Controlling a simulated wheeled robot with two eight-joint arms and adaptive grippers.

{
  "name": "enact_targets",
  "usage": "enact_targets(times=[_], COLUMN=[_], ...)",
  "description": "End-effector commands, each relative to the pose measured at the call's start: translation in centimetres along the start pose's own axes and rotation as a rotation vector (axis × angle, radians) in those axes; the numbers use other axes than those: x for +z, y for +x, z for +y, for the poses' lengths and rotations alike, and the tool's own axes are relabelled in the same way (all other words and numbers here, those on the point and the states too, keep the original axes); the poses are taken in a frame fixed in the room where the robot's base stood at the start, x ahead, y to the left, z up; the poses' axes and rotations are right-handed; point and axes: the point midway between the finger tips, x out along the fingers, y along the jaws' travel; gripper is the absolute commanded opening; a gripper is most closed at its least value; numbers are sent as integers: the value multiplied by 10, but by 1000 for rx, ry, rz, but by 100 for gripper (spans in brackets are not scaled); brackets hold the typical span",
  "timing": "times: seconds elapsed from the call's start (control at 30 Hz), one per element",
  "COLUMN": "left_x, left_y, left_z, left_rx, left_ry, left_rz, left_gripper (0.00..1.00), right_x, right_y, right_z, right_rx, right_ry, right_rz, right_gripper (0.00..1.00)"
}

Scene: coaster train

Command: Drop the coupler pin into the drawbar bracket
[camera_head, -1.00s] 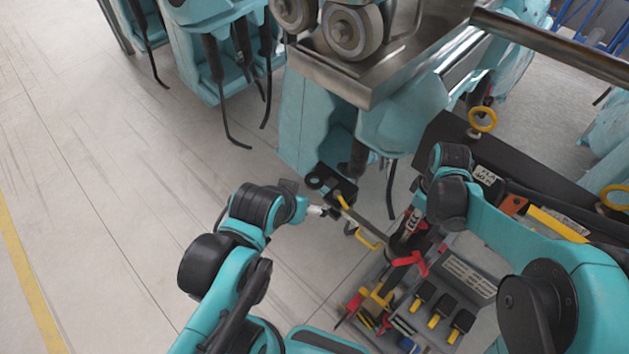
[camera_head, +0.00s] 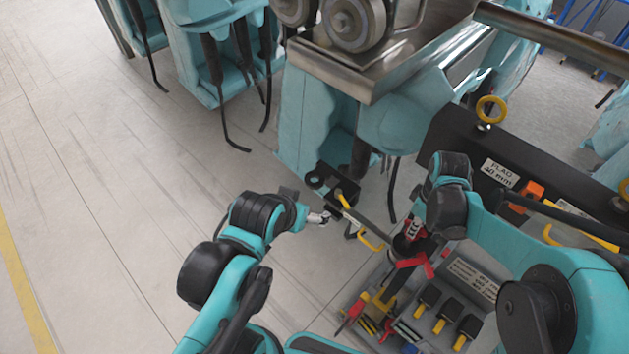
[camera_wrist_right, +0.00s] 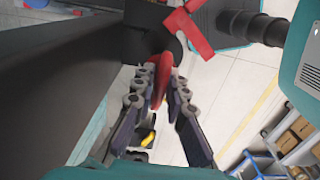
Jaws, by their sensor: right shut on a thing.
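A black bracket (camera_head: 322,183) with holed lugs, seemingly the drawbar bracket, sits at the foot of the teal post, with a yellow piece (camera_head: 344,201) by it. A bar with a yellow loop handle (camera_head: 371,241) runs right of it. My left gripper (camera_head: 320,218) is just below the bracket; its fingers are too small to read. My right gripper (camera_head: 412,232) is right of the bar, above the grey tray. In the right wrist view my right gripper (camera_wrist_right: 166,88) is shut on a red tapered piece (camera_wrist_right: 161,72). I cannot tell whether this is the coupler pin.
The grey tray (camera_head: 462,262) holds several yellow-and-black tools. A red forked part (camera_head: 413,263) is near my right gripper. A black beam with a label (camera_head: 499,173) and a yellow eye ring (camera_head: 491,109) stands at right. Steel wheels (camera_head: 352,22) are above. Floor at left is clear.

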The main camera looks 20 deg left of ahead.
Motion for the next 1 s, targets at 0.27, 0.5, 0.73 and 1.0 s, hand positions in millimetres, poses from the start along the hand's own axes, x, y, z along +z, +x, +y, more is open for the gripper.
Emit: enact_targets(times=[0.27,0.5,0.73,1.0], left_x=[9,16,22,29], left_y=[13,22,31,41], left_z=[0,0,0,0], left_rx=[0,0,0,0], left_ry=[0,0,0,0], left_rz=[0,0,0,0], left_gripper=[88,88,88,88], right_x=[0,0,0,0], right_y=[17,29,41,55], right_z=[0,0,0,0], right_rx=[0,0,0,0], right_ry=[0,0,0,0], right_rz=[0,0,0,0], right_gripper=[0,0,0,0])
